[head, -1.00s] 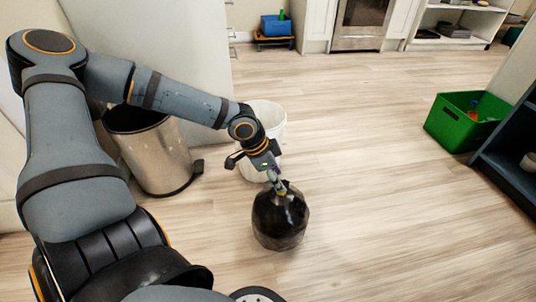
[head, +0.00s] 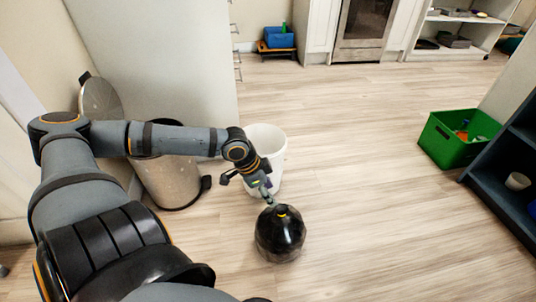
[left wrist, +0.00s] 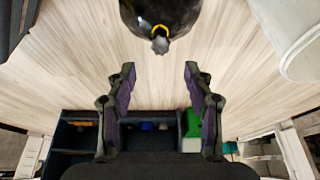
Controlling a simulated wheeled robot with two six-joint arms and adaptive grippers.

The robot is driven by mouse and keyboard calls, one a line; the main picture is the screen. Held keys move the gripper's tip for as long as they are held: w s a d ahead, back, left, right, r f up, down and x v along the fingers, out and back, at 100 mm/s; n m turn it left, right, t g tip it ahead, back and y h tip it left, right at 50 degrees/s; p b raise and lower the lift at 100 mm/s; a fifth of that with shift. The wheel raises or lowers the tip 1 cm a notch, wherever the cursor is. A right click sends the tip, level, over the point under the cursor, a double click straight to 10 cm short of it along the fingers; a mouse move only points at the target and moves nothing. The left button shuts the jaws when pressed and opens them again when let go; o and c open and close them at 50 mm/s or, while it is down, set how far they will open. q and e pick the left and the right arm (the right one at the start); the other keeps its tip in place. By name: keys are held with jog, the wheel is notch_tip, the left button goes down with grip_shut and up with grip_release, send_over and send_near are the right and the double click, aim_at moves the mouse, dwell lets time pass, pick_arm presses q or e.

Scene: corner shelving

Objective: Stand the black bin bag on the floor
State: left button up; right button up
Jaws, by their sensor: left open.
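The black bin bag (head: 280,236) stands upright on the wooden floor in the head view, with a yellow tie at its gathered neck. In the left wrist view the bag (left wrist: 162,14) is at the top edge, partly cut off, its tied neck pointing towards my fingers. My left gripper (head: 267,196) is just above and to the left of the neck in the head view. In the left wrist view its two fingers (left wrist: 160,75) are spread apart with only floor between them, clear of the bag. My right gripper is not in view.
A white bin (head: 265,150) stands behind my gripper, and a metal bin (head: 171,180) with its lid raised is to its left. A green crate (head: 452,145) and dark shelving (head: 500,170) are at the right. The floor between is clear.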

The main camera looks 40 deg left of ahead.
pick_arm(q)
jog(key=shift+s+a+r+p, duration=0.1)
jog(key=shift+s+r+p, duration=0.05)
jog(key=shift+r+p, duration=0.2)
